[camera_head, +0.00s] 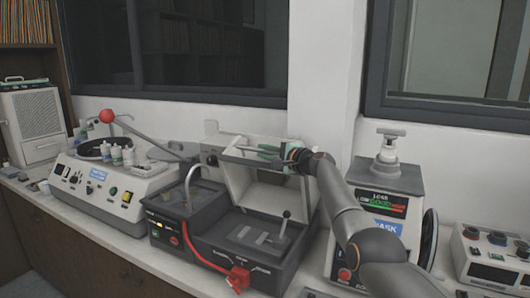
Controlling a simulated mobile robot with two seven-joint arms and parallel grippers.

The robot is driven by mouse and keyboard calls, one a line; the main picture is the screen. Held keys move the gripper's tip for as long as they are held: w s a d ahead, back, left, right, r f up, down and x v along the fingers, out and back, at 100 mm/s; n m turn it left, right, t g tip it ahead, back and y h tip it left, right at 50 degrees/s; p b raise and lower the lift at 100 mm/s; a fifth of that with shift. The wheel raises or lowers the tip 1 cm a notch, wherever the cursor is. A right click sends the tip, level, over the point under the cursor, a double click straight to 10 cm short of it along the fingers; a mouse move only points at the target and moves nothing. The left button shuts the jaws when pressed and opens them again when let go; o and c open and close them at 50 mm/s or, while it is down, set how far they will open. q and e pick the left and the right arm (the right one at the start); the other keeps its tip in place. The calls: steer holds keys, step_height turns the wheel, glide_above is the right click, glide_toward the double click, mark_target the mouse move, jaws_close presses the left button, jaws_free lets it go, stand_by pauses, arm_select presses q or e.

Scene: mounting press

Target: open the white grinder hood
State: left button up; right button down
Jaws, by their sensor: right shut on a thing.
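The white grinder hood (236,180) sits on the dark grey grinder (236,232) in the middle of the counter. The hood stands raised, its open underside facing forward above the deck. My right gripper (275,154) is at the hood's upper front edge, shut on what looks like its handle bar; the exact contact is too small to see. My right arm comes in from the lower right and covers part of the hood's right side. My left gripper is not in view.
A red-knobbed lever machine (112,192) with small bottles stands at left. A control box (490,258) is at far right. A curved tap (188,185) rises beside the hood.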

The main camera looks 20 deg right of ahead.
steer(key=c, duration=1.1)
jaws_free()
steer(key=shift+s, duration=0.1)
steer(key=shift+s+d, duration=0.35)
steer(key=shift+s, duration=0.2)
steer(key=shift+v, duration=1.6)
steer(key=shift+b+v, duration=1)
steer(key=shift+v, duration=2.95)
steer(key=shift+a, duration=0.15)
